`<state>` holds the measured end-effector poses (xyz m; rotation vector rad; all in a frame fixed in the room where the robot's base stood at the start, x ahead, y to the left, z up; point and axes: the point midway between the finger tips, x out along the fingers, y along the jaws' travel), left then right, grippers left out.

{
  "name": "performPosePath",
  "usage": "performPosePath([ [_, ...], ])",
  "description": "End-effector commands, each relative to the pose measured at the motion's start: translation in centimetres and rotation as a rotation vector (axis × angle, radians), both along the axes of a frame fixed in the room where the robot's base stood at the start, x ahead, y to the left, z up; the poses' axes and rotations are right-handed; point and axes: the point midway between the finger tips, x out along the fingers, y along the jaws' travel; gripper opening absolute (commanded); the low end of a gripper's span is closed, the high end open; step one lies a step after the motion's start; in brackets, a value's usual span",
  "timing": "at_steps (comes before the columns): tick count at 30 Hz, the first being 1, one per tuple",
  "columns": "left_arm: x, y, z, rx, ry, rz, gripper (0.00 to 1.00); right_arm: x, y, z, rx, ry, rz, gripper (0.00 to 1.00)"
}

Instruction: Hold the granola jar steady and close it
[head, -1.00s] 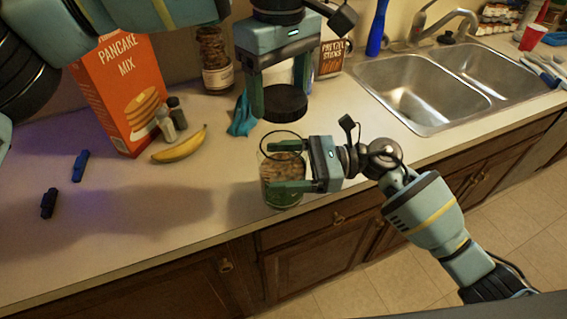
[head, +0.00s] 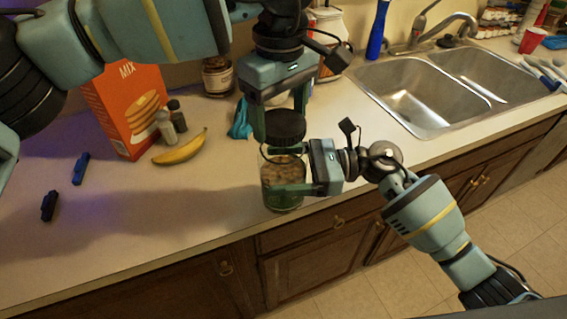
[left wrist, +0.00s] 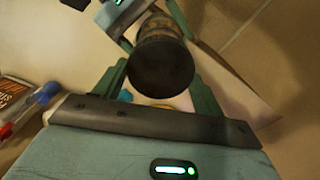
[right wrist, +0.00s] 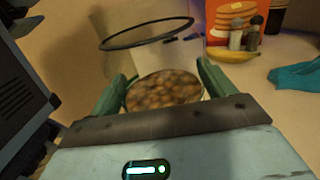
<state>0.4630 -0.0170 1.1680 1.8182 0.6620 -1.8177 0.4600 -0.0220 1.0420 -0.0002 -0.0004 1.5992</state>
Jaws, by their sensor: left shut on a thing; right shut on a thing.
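The granola jar (head: 283,172) is clear glass with a dark rim and stands upright at the counter's front edge. Its granola (right wrist: 165,90) and open rim (right wrist: 147,33) show in the right wrist view. My right gripper (head: 287,178) is shut around the jar's body from the right. My left gripper (head: 279,122) points down and is shut on the round black lid (head: 285,127). The lid is just above the jar's mouth. It does not show on the rim in the right wrist view. In the left wrist view the lid (left wrist: 163,68) hides much of the jar.
A pancake mix box (head: 127,108), two small shakers (head: 172,120) and a banana (head: 180,147) stand left of the jar. A blue cloth (head: 239,118) lies behind it. The double sink (head: 410,90) is at the right.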

Motion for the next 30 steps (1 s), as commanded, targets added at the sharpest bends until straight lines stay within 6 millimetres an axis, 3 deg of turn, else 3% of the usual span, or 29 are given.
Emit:
performPosePath([
  [14,-0.1,-0.1,0.0,0.000,0.000,-0.001,0.49,0.0,0.0,0.2,0.003,-0.002,0.000,0.35],
  [30,-0.1,-0.1,-1.8,-0.002,-0.001,-0.001,0.49,0.0,0.0,0.2,0.003,-0.002,0.000,0.35],
])
